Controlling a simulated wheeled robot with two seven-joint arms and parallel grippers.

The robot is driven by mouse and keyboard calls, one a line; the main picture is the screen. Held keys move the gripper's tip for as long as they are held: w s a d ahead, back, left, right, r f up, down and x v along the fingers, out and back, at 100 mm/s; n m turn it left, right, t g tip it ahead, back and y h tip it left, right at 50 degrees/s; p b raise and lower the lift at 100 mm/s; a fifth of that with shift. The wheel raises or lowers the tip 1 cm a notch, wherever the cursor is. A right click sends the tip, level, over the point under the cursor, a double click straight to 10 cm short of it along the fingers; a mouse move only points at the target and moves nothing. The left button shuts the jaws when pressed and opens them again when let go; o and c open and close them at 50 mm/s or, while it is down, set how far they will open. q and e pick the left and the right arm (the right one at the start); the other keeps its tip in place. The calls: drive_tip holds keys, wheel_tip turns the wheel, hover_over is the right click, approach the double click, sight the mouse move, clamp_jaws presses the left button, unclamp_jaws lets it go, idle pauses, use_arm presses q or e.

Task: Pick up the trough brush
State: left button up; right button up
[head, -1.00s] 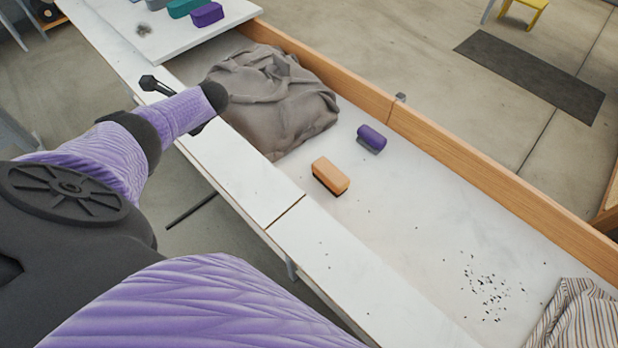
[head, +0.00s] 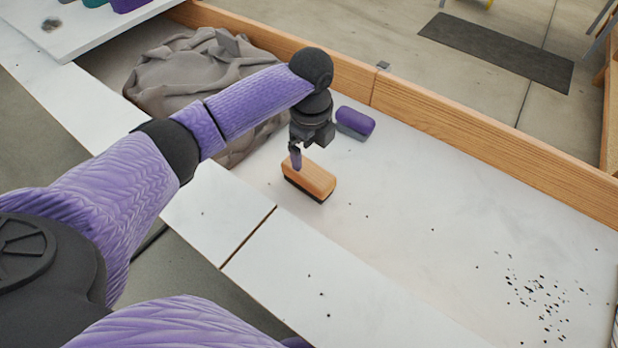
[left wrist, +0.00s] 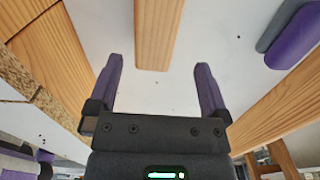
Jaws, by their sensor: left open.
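The trough brush (head: 313,178), a tan wooden block with dark bristles underneath, lies on the white trough floor. In the left wrist view the brush (left wrist: 155,32) shows its wooden top at the upper middle, lined up between my fingers. My left gripper (head: 296,156) points down just above the brush's far left end in the head view. In the left wrist view the gripper (left wrist: 159,62) is open with nothing between its fingers. The gripper hides a bit of the brush's back edge. My right gripper is not in view.
A purple and grey block (head: 355,122) lies close behind the brush. A crumpled grey cloth (head: 185,75) is at the left. A wooden side board (head: 450,125) bounds the far side, and a white ledge (head: 240,210) the near side. Dark specks (head: 540,295) lie at right.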

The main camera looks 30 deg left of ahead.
sight(308, 169)
use_arm(q)
drive_tip(key=f+b, duration=0.1)
drive_tip(key=f, duration=0.1)
drive_tip(key=f+b, duration=0.1)
drive_tip(key=f, duration=0.2)
drive_tip(key=f+b, duration=0.1)
drive_tip(key=f, duration=0.1)
drive_tip(key=shift+s+a+f, duration=0.1)
drive_tip(key=shift+s+f, duration=0.05)
drive_tip(key=shift+s, duration=0.1)
drive_tip(key=shift+r, duration=0.2)
drive_tip(key=shift+c, duration=0.4)
drive_tip(key=c, duration=1.2)
drive_tip(key=shift+o, duration=0.2)
wheel_tip(308, 169, up, 9)
drive_tip(key=p, duration=0.4)
drive_tip(key=shift+r+p, duration=0.15)
drive_tip(key=shift+p, duration=0.25)
drive_tip(key=shift+r, duration=0.35)
